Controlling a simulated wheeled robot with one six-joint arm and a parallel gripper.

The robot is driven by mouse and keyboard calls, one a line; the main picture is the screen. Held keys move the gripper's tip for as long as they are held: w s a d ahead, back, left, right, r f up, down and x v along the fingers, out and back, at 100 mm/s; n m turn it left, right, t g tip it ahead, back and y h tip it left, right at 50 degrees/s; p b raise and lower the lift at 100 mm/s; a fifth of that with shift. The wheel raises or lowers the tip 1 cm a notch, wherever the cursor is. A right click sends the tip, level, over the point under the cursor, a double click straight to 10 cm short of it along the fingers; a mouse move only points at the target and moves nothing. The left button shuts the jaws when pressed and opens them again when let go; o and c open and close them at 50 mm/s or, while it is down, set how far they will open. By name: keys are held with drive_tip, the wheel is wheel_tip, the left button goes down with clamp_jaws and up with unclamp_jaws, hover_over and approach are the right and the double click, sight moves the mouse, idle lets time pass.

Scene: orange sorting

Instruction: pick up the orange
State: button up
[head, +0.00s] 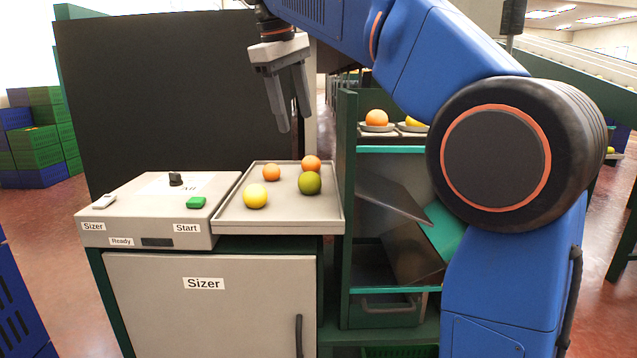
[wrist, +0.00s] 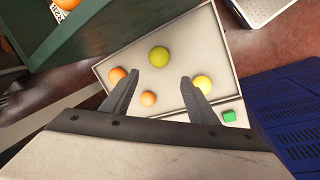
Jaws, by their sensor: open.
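A larger orange (head: 311,164) lies at the back of the grey tray (head: 285,222), and a smaller orange (head: 271,173) lies to its left. A yellow fruit (head: 255,196) and a dark green fruit (head: 309,183) lie in front of them. My gripper (head: 294,122) is open and empty above the tray, its fingers pointing down, apart from the fruit. In the wrist view the smaller orange (wrist: 148,99) shows between the fingers (wrist: 159,76). The larger orange (wrist: 117,75) shows just left of the left finger.
The sizer box (head: 150,205) with a dark knob and a green button stands left of the tray. A shelf unit at right holds another orange (head: 376,118) on a small dish and a yellow fruit (head: 416,122). A dark panel (head: 150,100) rises behind.

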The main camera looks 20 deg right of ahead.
sight(306, 173)
drive_tip(key=x, duration=1.2)
drive_tip(key=shift+w+x, duration=0.15)
drive_tip(key=shift+x, duration=1.15)
drive_tip(key=shift+w+x, duration=0.1)
drive_tip(key=shift+x, duration=1.2)
drive_tip(key=c, duration=0.9)
